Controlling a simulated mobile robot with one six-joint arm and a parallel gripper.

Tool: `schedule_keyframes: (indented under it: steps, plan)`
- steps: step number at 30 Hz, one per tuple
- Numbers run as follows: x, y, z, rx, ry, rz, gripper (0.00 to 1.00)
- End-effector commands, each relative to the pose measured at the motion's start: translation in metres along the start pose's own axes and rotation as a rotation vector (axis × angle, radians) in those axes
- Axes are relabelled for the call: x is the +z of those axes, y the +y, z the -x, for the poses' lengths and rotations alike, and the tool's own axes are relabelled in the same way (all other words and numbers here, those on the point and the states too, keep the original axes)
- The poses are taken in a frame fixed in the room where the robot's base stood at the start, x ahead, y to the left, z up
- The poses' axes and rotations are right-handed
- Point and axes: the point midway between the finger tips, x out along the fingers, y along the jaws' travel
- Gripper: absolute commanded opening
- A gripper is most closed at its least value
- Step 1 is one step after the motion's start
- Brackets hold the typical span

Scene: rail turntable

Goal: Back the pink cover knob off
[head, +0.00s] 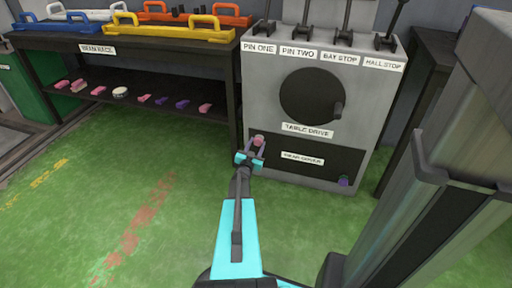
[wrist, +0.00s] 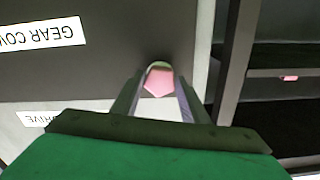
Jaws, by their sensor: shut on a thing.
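The pink cover knob (head: 258,142) sits at the upper left corner of the dark gear cover (head: 315,172) on the grey cabinet. It also shows in the wrist view (wrist: 159,82) as a pink faceted knob between my fingers. My gripper (head: 257,147) is shut on the pink knob, with one finger on each side of it. In the wrist view my gripper (wrist: 160,88) reaches to the panel face. A purple knob (head: 343,181) sits at the lower right corner of the gear cover. Whether the pink knob has turned cannot be told.
Above the cover is a black disc with a handle (head: 312,95), labelled TABLE DRIVE. Several levers stand on the cabinet top. A dark rack (head: 150,120) at the left holds coloured trays and small pink and purple pieces. The green floor (head: 120,205) in front is clear.

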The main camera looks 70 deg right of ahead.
Motion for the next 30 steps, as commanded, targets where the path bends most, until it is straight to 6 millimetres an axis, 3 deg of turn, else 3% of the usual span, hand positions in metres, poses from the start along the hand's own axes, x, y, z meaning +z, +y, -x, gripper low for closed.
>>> schedule_keyframes:
  steps: [7, 8, 10, 23, 30]
  plan:
    - [0.0, 0.001, 0.0, 0.003, 0.0, -0.002, 0.18]
    - [0.0, 0.001, 0.0, 0.003, 0.0, -0.002, 0.44]
    - [0.0, 0.001, 0.0, 0.003, 0.0, -0.002, 0.55]
    - [0.0, 0.0, 0.003, 0.001, -0.001, -0.001, 0.56]
    - [-0.002, 0.0, 0.021, 0.001, 0.0, -0.001, 0.56]
